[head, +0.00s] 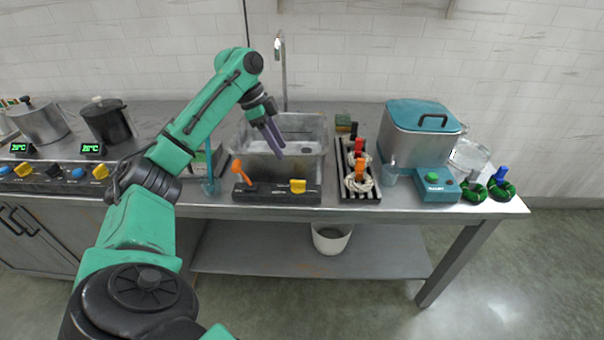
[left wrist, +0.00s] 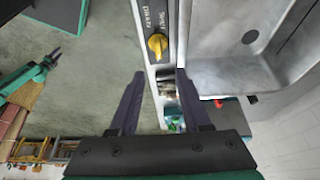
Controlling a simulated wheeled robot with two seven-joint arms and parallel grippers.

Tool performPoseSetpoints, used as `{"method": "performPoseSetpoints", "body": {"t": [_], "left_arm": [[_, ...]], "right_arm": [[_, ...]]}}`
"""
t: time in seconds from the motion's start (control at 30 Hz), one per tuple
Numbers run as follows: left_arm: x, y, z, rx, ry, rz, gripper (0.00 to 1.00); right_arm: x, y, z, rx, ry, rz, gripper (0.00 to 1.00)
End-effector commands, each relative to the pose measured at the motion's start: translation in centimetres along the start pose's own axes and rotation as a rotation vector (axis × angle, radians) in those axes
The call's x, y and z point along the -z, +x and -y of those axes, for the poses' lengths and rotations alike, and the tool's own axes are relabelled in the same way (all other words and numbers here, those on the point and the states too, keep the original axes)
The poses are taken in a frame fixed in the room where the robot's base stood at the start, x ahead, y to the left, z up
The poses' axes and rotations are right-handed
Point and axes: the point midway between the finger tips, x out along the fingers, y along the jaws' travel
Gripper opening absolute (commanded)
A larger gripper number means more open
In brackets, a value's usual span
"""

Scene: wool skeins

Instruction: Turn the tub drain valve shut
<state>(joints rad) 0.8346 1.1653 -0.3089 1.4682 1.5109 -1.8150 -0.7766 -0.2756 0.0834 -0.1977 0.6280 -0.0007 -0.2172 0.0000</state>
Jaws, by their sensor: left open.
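The drain valve is a yellow knob (head: 298,186) on the dark front panel of the grey tub (head: 318,122). In the left wrist view the yellow knob (left wrist: 157,44) sits beside the lettering "DRAIN" and "SHUT", ahead of my fingertips and apart from them. I cannot tell which word it points to. My left gripper (head: 273,137) is open and empty, pointing down above the tub, behind and to the left of the knob. Its two dark fingers also show in the left wrist view (left wrist: 160,76).
An orange lever (head: 238,168) stands on the same panel, left of the knob. A dark rack with skeins (head: 360,182) is right of the tub, then a lidded steel pot (head: 418,140). A tap (head: 281,70) rises behind the tub. A white bucket (head: 331,238) stands below.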

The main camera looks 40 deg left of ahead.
Motion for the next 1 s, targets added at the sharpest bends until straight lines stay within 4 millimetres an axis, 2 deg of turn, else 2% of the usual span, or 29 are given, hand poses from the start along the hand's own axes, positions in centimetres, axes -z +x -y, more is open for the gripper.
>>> {"method": "performPoseSetpoints", "body": {"t": [0.1,0.2,0.3,0.4,0.53,0.77,0.83,0.9,1.0], "left_arm": [[-0.1,3.5,-0.1,-0.005,-0.001,0.003,0.47],[0.0,6.2,-0.1,-0.006,0.0,0.001,0.47],[0.0,8.6,-0.1,-0.005,-0.001,0.001,0.47],[0.0,10.5,-0.1,-0.002,-0.002,0.0,0.47],[0.0,11.8,-0.1,-0.001,-0.001,-0.001,0.47],[0.0,12.0,0.0,0.0,-0.001,0.0,0.47],[0.0,12.0,0.0,0.0,-0.001,0.0,0.28],[0.0,12.0,0.0,0.0,-0.001,0.0,0.02],[0.0,11.9,0.0,0.0,-0.001,0.0,0.0]], "right_arm": [[-3.1,0.1,0.5,0.007,0.001,0.049,0.5],[-4.4,0.0,0.8,0.01,0.0,0.071,0.5],[-4.1,-0.2,0.7,0.01,0.0,0.066,0.5],[-2.5,-0.2,0.6,0.008,-0.001,0.041,0.5],[-1.0,-0.1,0.6,0.008,-0.001,0.014,0.5],[-1.7,-0.1,0.9,0.012,0.0,0.026,0.5],[-2.0,-0.1,0.9,0.013,0.0,0.031,0.5],[-2.2,-0.1,0.9,0.013,0.0,0.034,0.5],[-2.2,-0.1,0.9,0.013,0.0,0.035,0.5]]}}
